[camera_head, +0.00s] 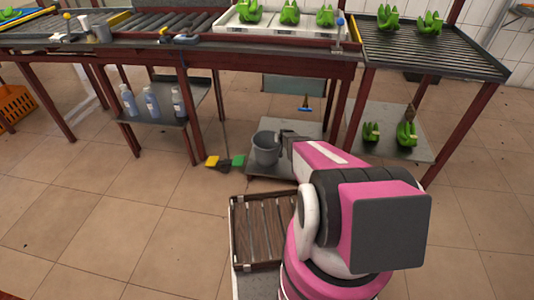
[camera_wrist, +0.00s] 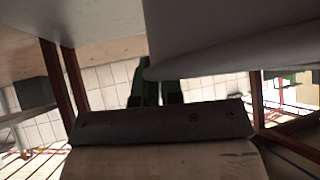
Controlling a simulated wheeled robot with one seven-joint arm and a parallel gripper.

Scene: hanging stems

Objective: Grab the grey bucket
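The grey bucket (camera_head: 264,152) stands upright on a low grey platform under the table in the head view. My gripper (camera_head: 284,140) reaches in from the right and is at the bucket's right rim. In the wrist view, a large smooth grey surface, likely the bucket (camera_wrist: 235,40), fills the upper right, very close to the camera. The dark green fingers of my gripper (camera_wrist: 160,90) sit close together at its lower left edge. The fingertips are partly hidden, so I cannot tell whether they hold the rim.
A wooden slatted crate (camera_head: 262,230) lies in front of the bucket. A yellow and a green brush head (camera_head: 224,161) lie left of it. Red table legs (camera_head: 188,115) and a shelf with bottles (camera_head: 165,103) stand to the left. Floor at front left is clear.

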